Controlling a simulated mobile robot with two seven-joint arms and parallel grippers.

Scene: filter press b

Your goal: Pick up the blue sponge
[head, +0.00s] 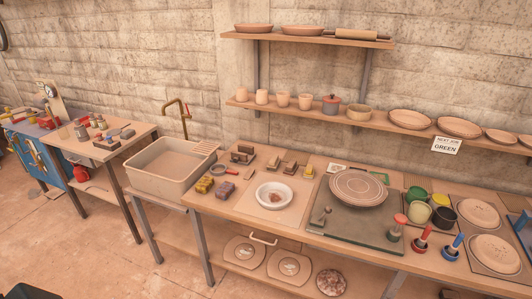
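A dull bluish-purple block (225,190), which looks like the blue sponge though its colour is muted, lies on the left part of the long wooden worktop (240,207). A yellow sponge-like block (204,184) lies just left of it, with a small gap between them. Both lie near the worktop's left edge, beside the sink. Neither of my grippers is in view, so nothing is seen touching the block.
The sink (165,178) with a brass tap (178,112) stands left of the worktop. A round blue-rimmed tool (218,170) and several small blocks lie behind the sponges. A white bowl (275,195) stands to their right. The floor in front (110,255) is clear.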

